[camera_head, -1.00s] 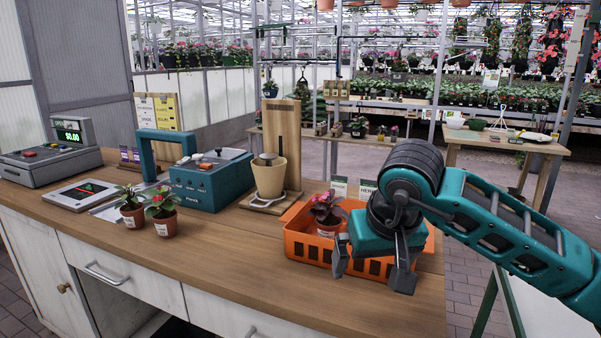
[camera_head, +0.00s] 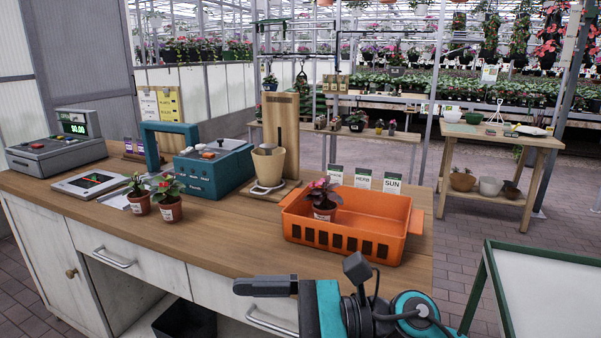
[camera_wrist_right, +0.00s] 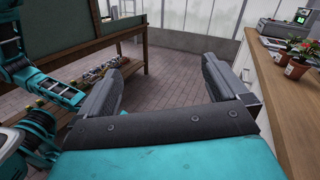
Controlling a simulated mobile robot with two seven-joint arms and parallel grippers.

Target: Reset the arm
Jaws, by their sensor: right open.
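My right gripper (camera_head: 297,274) is at the bottom of the head view, in front of the counter's near edge. Its two grey fingers are spread apart and nothing is between them. In the right wrist view the open gripper (camera_wrist_right: 164,64) faces brick floor, with the counter edge to its right. The orange basket (camera_head: 395,229) stands on the counter's right end, behind the gripper and apart from it. A potted plant with dark leaves (camera_head: 323,207) stands upright inside the basket's left end. My left gripper is not seen.
The wooden counter (camera_head: 225,238) also holds two potted plants (camera_head: 168,204), a teal device (camera_head: 213,168), a beige pot on a wooden stand (camera_head: 268,165) and a cash register (camera_head: 58,146). A green-framed table (camera_head: 545,290) stands at the right. Brick floor lies between.

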